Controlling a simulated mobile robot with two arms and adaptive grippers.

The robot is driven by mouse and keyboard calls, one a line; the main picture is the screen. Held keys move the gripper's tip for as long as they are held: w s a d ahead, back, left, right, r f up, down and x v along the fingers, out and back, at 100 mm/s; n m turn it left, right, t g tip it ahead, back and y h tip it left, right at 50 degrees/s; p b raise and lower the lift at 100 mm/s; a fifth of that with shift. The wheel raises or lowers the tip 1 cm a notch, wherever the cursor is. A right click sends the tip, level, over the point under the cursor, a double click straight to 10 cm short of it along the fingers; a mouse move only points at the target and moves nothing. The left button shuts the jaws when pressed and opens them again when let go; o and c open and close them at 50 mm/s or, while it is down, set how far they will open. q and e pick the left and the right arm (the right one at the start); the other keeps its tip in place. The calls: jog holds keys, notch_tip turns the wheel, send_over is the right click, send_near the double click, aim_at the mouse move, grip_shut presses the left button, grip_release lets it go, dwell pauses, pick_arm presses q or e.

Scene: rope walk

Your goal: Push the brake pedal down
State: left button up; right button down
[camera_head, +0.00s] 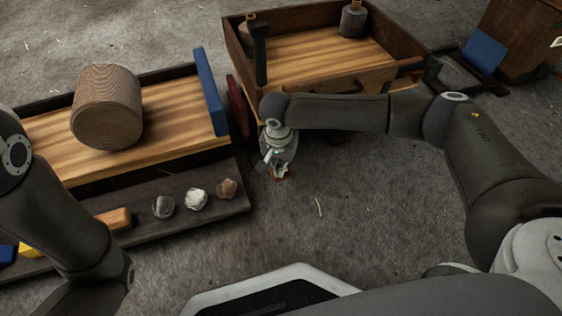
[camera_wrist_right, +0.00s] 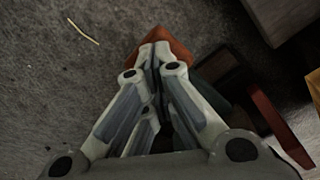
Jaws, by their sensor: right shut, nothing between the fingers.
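An orange-red pad, which looks like the brake pedal (camera_wrist_right: 177,50), lies low near the floor at my right fingertips. In the head view only small edges of the pedal (camera_head: 289,178) show beneath the gripper. My right gripper (camera_head: 280,171) points down over it with the fingers together and nothing between them. In the wrist view the fingertips (camera_wrist_right: 153,52) overlap the pad's near side; whether they touch it I cannot tell. The fingers hide part of the pad. My left arm comes in at the left, but its gripper is out of view.
A dark red upright board (camera_head: 238,107) stands left of my right gripper. A wooden bench (camera_head: 170,158) with a wound roll (camera_head: 106,108) is at the left, above a shelf (camera_head: 235,203) with small lumps. A wooden tray (camera_head: 300,92) is behind.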

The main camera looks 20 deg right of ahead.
aim_at(278, 179)
jog(key=shift+s+a+r+p, duration=0.15)
jog(key=shift+s+a+p, duration=0.25)
jog(key=shift+s+p, duration=0.25)
jog(key=shift+s+a+r+p, duration=0.1)
jog(key=shift+s+a+p, duration=0.35)
jog(key=shift+s, duration=0.25)
jog(key=shift+w, duration=0.1)
jog(key=shift+r, duration=0.25)
notch_tip(278, 179, up, 11)
jog(key=s, duration=0.1)
jog(key=shift+a+r, duration=0.15)
jog(key=shift+a, duration=0.15)
